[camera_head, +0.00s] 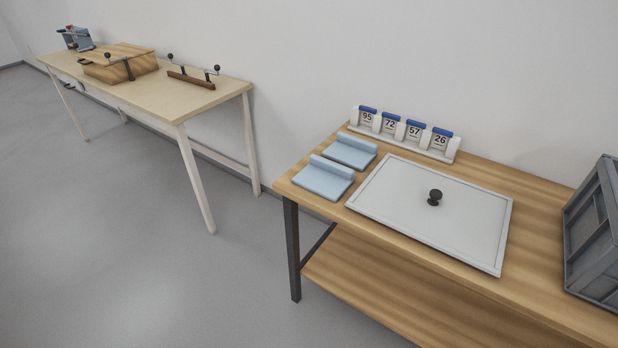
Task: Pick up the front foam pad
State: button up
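Two light-blue foam pads lie on the left part of the near wooden table. The front foam pad (321,182) is closer to the table's front left edge and has a raised ridge along its back side. The back foam pad (347,155) lies just behind it, with the same shape. Nothing covers the front pad. My gripper does not show in the head view.
A rack (404,136) of numbered tags stands behind. A grey crate (594,235) is at right. A pale table (215,96) with a wooden box (120,62) stands at left.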

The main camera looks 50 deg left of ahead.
aim_at(330, 180)
jog(key=u, duration=1.9)
jog(key=k, duration=0.65)
jog(key=u, duration=0.6)
jog(key=i, duration=0.6)
jog(key=u, duration=0.6)
jog(key=i, duration=0.6)
jog(key=z, duration=0.7)
jog(key=i, duration=0.8)
jog(key=z, duration=0.8)
